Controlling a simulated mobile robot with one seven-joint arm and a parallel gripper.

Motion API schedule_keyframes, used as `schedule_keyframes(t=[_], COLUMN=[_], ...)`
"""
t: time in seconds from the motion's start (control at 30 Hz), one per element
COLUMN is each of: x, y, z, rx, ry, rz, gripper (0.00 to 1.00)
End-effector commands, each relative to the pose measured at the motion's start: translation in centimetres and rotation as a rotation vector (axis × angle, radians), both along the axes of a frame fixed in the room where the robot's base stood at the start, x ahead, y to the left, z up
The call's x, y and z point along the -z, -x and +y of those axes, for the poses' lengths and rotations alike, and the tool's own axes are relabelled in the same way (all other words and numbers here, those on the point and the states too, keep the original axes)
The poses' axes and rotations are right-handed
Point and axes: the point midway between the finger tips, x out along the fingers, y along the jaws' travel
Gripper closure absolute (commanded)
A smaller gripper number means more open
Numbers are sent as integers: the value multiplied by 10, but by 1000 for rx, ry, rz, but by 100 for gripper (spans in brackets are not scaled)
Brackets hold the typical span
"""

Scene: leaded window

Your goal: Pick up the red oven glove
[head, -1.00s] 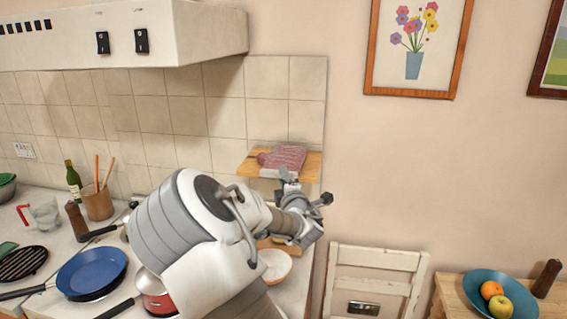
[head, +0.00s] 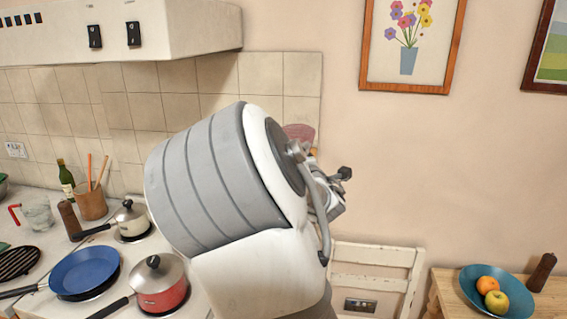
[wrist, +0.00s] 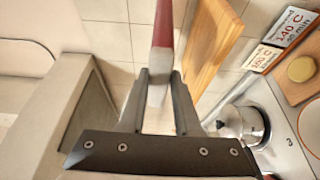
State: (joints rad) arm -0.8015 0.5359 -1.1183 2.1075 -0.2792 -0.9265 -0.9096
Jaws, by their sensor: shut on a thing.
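The red oven glove (head: 300,132) shows only in part in the head view, above and behind my arm. In the wrist view the glove (wrist: 163,25) is seen edge-on, with its pale cuff between my fingers. My gripper (wrist: 159,76) is shut on this cuff. The wooden shelf (wrist: 212,52) is to the right of the glove in the wrist view, with a gap of tiled wall between them. In the head view my arm hides the shelf and most of my gripper (head: 318,165).
A red pot (head: 160,290), a blue pan (head: 85,272) and a small pot (head: 132,218) stand on the stove. The range hood (head: 190,28) is above. A white chair (head: 375,255) and a blue fruit bowl (head: 515,305) are at right.

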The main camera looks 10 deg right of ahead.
Motion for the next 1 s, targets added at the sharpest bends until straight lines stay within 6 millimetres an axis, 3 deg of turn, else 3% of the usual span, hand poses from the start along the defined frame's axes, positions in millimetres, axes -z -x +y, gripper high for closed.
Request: schedule_keyframes(t=[0.5, 1.0], x=[-34, -38], y=[44, 52], z=[-31, -36], rx=[0, 0], ry=[-2, 1], rz=[-3, -1], gripper=[100, 100])
